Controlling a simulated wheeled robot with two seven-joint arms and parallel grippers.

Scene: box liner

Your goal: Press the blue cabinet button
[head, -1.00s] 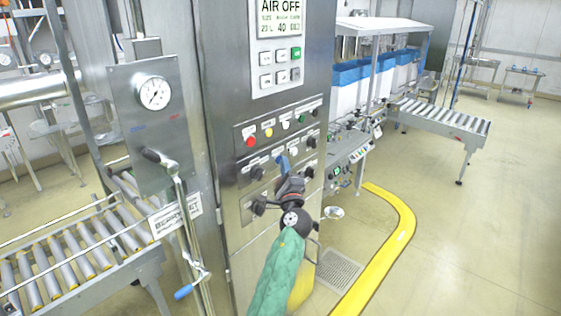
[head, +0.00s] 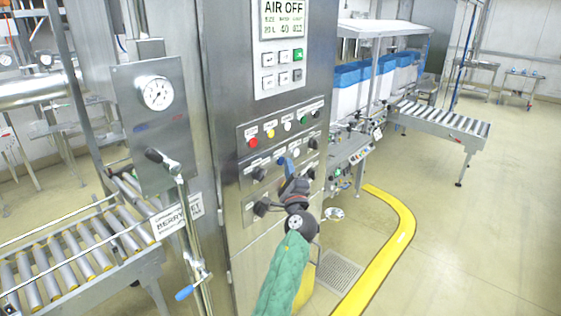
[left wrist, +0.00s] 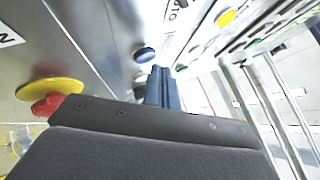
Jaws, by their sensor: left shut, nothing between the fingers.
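The blue button (left wrist: 144,54) shows in the left wrist view as a dark blue round cap on the steel panel. It lies just left of and beyond the tips of my left gripper (left wrist: 162,74), with a small gap in the picture. In the head view my left gripper (head: 289,166) is in front of the second row of controls on the cabinet (head: 229,150). Its blue fingers are shut and empty, pointing at the panel. A bit of blue beside the fingertips may be the button; contact cannot be told. My right gripper is not in view.
A red button (head: 252,142), a yellow one (head: 270,133) and others sit in the row above. A red knob with a yellow collar (left wrist: 62,87) is at left in the wrist view. Black knobs (head: 260,208) flank the gripper. A roller conveyor (head: 75,250) stands left.

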